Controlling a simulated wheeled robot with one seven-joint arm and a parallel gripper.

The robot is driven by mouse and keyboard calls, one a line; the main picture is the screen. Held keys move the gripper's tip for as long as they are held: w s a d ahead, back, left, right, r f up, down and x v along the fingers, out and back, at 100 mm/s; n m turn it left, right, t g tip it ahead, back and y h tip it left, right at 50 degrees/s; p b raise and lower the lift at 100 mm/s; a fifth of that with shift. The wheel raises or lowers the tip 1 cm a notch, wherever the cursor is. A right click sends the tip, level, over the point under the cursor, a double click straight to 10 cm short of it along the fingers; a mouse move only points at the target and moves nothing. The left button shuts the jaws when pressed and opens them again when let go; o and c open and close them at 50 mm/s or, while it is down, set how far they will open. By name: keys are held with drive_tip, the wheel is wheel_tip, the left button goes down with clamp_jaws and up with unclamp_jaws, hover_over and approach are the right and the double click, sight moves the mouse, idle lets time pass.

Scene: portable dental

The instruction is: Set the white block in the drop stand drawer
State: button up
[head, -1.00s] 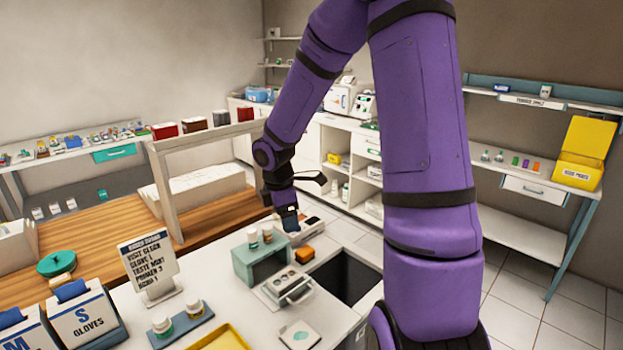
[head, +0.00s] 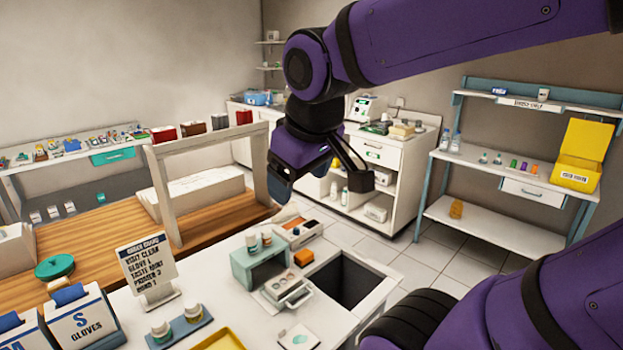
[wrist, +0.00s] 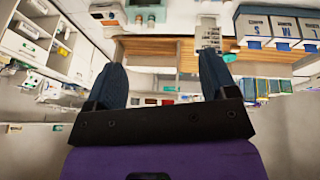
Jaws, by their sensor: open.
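My gripper (head: 322,178) is open and raised above the counter, in front of the cabinet. In the wrist view its two blue fingers (wrist: 161,78) are spread with nothing between them. A teal stand (head: 243,262) with two small bottles on top sits on the white counter; it may be the drop stand. A pale grey drawer-like tray (head: 273,297) with a handle and small items lies in front of it. I cannot pick out the white block with certainty; a flat white square piece (head: 287,340) with a teal mark lies nearer on the counter.
A sign (head: 148,262), glove boxes (head: 85,320) and a yellow tray (head: 222,341) stand left. A blue-framed shelf (head: 500,160) with a closed drawer stands right.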

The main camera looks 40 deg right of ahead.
drive_tip(key=s, duration=0.1)
drive_tip(key=s+m, duration=0.1)
drive_tip(key=s+a+r+y, duration=0.1)
drive_tip(key=shift+s+m+t, duration=0.3)
drive_tip(key=shift+s+t, duration=0.05)
drive_tip(key=shift+t, duration=0.05)
idle(1.0)
